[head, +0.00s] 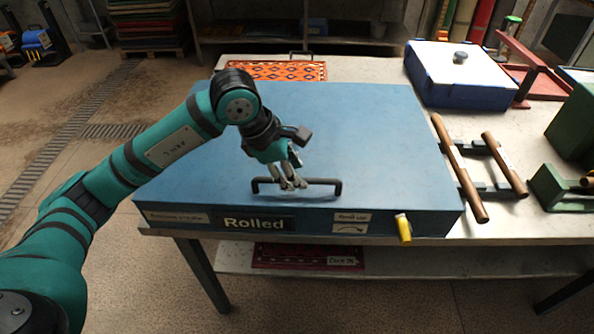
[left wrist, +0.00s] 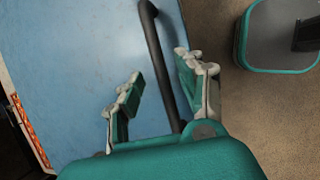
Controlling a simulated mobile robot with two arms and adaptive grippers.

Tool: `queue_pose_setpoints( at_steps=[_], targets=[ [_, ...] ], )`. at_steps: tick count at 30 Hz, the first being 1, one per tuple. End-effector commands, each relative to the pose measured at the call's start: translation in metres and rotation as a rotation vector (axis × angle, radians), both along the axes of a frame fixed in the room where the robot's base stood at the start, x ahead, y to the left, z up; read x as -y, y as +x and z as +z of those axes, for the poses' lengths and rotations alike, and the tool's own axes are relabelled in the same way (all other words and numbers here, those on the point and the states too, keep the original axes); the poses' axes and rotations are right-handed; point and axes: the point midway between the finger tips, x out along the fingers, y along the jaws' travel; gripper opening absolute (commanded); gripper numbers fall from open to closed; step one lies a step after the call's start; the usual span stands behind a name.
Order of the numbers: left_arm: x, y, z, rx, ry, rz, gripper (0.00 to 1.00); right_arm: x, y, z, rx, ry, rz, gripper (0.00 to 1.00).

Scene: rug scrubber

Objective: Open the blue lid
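The blue lid (head: 350,130) lies flat and closed on a wide box on the table, with a "Rolled" label on the front edge. A black bar handle (head: 325,181) runs along its front part. My left gripper (head: 294,184) is at the left part of this handle, pointing down. In the left wrist view the fingers (left wrist: 158,85) are spread apart, with the black handle (left wrist: 158,50) passing between them. Neither finger clearly touches it. The blue lid (left wrist: 90,70) fills the left of that view. My right gripper is not in view.
A yellow lever (head: 403,229) sticks out at the box's front right. Wooden-handled bars (head: 460,170) lie close to the lid's right side. A blue box with a white top (head: 460,75) stands at back right. A patterned rug (head: 275,70) lies behind the lid.

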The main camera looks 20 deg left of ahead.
Motion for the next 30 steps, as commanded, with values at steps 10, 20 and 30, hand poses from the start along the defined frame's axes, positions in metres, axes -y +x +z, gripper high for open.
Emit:
queue_pose_setpoints(
  at_steps=[10,20,30],
  targets=[
    [0.006,0.005,-0.018,0.000,0.001,-0.001,0.38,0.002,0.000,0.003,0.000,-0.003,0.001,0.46],
    [0.006,0.005,-0.018,0.000,0.001,0.000,0.16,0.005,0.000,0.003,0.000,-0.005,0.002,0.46],
    [0.006,0.005,-0.017,0.000,0.001,0.000,0.00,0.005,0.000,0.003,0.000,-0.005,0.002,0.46]
  ],
)
